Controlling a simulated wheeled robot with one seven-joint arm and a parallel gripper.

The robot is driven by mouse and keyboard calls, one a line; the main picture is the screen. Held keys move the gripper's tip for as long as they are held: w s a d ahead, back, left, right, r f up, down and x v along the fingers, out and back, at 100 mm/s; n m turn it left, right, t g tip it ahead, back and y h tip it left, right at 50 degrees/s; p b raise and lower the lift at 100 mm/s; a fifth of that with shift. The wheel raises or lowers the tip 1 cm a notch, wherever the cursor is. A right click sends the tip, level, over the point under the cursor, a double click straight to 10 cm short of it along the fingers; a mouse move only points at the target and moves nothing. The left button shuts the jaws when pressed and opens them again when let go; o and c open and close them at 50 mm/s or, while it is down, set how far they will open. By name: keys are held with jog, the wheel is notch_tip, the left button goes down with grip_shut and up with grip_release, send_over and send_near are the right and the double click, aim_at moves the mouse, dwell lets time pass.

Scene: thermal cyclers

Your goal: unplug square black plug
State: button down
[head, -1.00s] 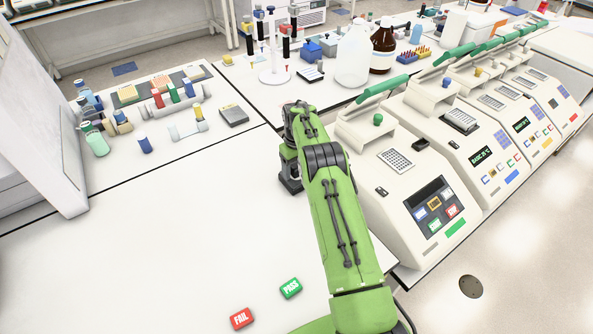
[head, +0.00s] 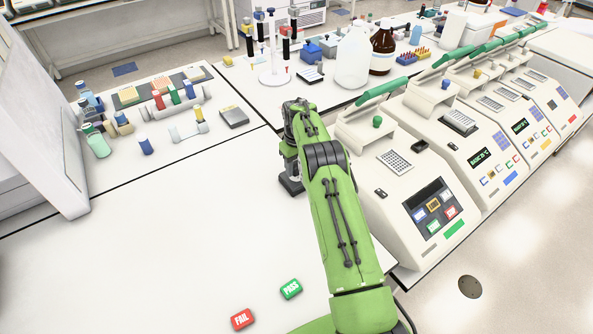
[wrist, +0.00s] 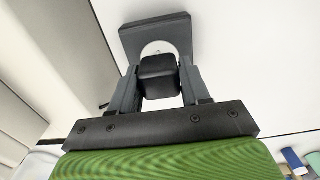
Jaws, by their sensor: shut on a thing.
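A square black plug (wrist: 159,76) shows in the wrist view between the two grey fingers of my gripper (wrist: 158,88). My gripper is shut on it. Just beyond the plug is a dark grey square plate (wrist: 150,30) with a pale round opening, partly covered by the plug. I cannot tell whether the plug still touches the plate or sits in anything. In the head view my gripper (head: 291,182) is a dark shape low over the white bench, beside the nearest thermal cycler (head: 420,190). The plug cannot be made out there.
Several thermal cyclers stand in a row to the right. Red FAIL (head: 242,319) and green PASS (head: 290,289) blocks lie on the front bench. Vials and racks stand at the left. A clear jug (head: 353,62) and brown bottle (head: 383,48) stand behind. The bench's left middle is clear.

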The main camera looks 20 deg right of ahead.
aim_at(296, 163)
jog(key=shift+r+p, duration=1.35)
jog(key=shift+r, duration=0.9)
jog(key=shift+d, duration=0.1)
